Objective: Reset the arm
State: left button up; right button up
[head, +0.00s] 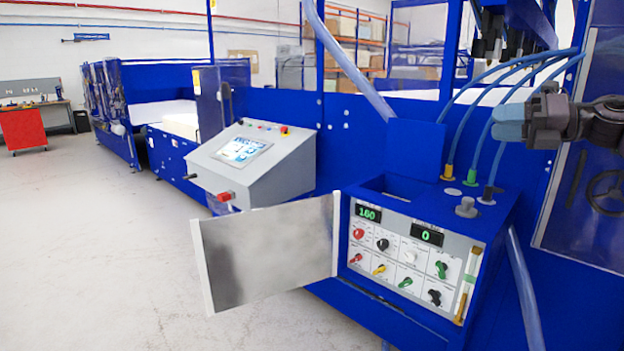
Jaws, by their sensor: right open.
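My right gripper (515,122) is at the upper right, its arm reaching in from the right edge. It is open, and I see nothing held in it. It hangs in front of the blue machine, above and to the right of the blue control box (400,322). The box's front panel (411,263) carries two green-lit displays, reading 160 and 0, and several coloured knobs. A grey knob (466,208) stands on the box's top. My left gripper is out of view.
The box's silver door (268,255) stands open to the left. Blue hoses (487,138) rise from the box top near my right gripper. A grey console (250,160) with a lit screen is left of the box. Floor (90,250) at the left is clear.

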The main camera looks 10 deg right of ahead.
jog(key=w+a+f+m+t+h, duration=0.1)
jog(key=w+a+f+m+t, duration=0.2)
jog(key=f+m, duration=0.45)
jog(key=a+f+m+t+h, duration=0.1)
jog(key=a+f+m+t, duration=0.2)
jog(key=f+m+t, duration=0.45)
jog(key=s+a+f+m+g+h, duration=0.1)
jog(key=s+f+m+h, duration=0.3)
jog(key=f, duration=0.5)
jog(key=s+a+f+m+g+h, duration=0.1)
jog(key=s+a+f+m+h, duration=0.15)
jog(key=f+m, duration=0.55)
jog(key=s+a+f+m+g+h, duration=0.2)
jog(key=s+f+m+g, duration=0.1)
jog(key=s+f, duration=1)
jog(key=s+a+f+m+g+h, duration=0.2)
jog(key=s+f+m, duration=0.4)
jog(key=s+f, duration=0.7)
jog(key=shift+s+a+g+h, duration=0.35)
jog(key=shift+g+h, duration=0.1)
jog(key=shift+g, duration=0.2)
jog(key=shift+f, duration=0.1)
